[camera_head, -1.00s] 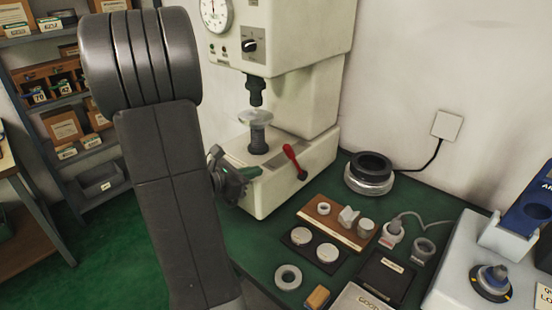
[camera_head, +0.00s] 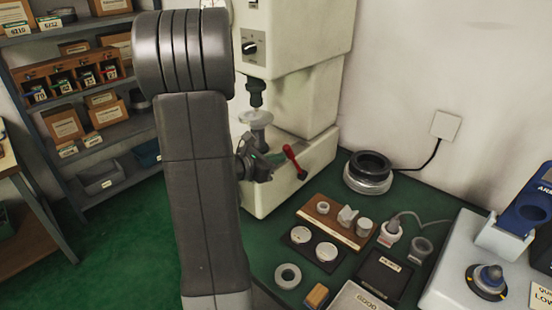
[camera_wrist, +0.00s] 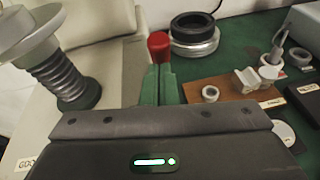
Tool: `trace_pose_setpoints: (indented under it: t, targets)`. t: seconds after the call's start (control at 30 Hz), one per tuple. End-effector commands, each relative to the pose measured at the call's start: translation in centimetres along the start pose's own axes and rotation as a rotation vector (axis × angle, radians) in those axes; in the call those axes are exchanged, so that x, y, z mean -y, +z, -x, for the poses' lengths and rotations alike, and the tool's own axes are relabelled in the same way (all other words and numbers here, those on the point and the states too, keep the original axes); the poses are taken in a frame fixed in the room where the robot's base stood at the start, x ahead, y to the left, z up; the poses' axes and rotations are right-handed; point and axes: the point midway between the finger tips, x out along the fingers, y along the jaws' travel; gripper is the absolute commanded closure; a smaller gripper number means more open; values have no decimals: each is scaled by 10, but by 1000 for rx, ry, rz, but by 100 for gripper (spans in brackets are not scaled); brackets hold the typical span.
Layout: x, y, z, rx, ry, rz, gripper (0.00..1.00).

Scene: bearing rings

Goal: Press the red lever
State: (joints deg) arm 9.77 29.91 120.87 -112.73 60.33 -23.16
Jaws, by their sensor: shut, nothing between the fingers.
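The red lever (camera_head: 291,157) sticks up and left from its dark pivot on the right side of the cream press (camera_head: 316,160). In the wrist view its red knob (camera_wrist: 158,45) shows just beyond the green fingertips of my gripper (camera_wrist: 158,82), and the fingers hide the lower part of the lever. In the head view my gripper (camera_head: 268,166) is just left of the lever, close to it. Whether they touch I cannot tell. The gripper is shut and empty. My arm covers part of the press.
The press's round plate on a threaded post (camera_wrist: 66,75) is left of my gripper. A dark ring on a metal base (camera_head: 369,172) stands behind right. A wooden block with small parts (camera_head: 335,224) and several rings lie on the green bench to the right.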

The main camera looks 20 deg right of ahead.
Motion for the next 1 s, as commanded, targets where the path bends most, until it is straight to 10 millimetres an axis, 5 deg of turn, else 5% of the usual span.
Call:
trace_pose_setpoints:
  t: [0.57, 1.0]
  targets:
    - [-4, 28, -13, -134, -18, 12, 100]
    - [-14, 63, -68, -270, -34, 27, 100]
